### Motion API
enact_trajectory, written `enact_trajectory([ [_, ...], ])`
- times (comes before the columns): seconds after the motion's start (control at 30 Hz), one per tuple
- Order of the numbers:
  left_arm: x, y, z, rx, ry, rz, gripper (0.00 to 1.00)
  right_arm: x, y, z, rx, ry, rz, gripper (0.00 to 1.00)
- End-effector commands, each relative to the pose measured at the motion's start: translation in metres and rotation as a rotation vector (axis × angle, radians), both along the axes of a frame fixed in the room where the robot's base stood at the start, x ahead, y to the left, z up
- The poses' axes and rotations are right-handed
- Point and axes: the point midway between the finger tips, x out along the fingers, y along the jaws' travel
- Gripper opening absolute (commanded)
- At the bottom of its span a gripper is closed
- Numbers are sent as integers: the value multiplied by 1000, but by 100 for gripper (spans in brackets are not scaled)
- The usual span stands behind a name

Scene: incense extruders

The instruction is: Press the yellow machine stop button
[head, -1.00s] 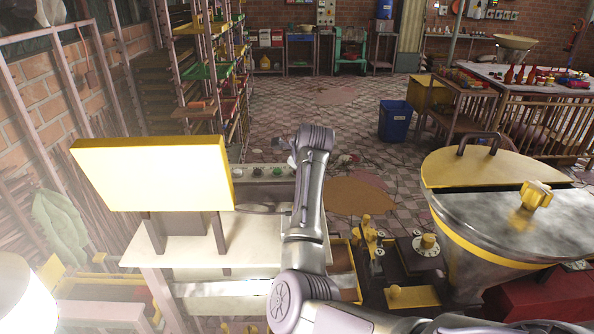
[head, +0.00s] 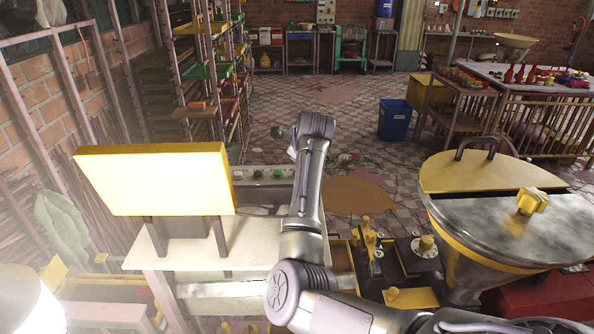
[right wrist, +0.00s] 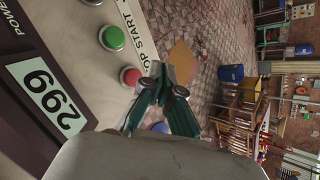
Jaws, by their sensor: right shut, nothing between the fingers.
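The yellow machine's box (head: 155,178) stands at left in the head view, its control panel (head: 240,174) behind it with small buttons. In the right wrist view the panel (right wrist: 85,65) is close and tilted. In the head view my arm hides most of this gripper. My left gripper is out of view.
A large metal hopper (head: 500,220) with a yellow lid stands at right, close to my arm. A shelf rack (head: 205,80) stands behind the machine. The tiled floor (head: 340,110) beyond is mostly clear.

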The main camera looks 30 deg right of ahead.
Motion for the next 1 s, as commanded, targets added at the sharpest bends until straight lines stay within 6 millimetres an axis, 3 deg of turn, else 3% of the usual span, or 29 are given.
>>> enact_trajectory([
  [0.3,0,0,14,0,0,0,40,0,0,31,-1,0,-1,0],
  [1.0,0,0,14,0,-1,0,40,0,0,30,-1,1,0,0],
])
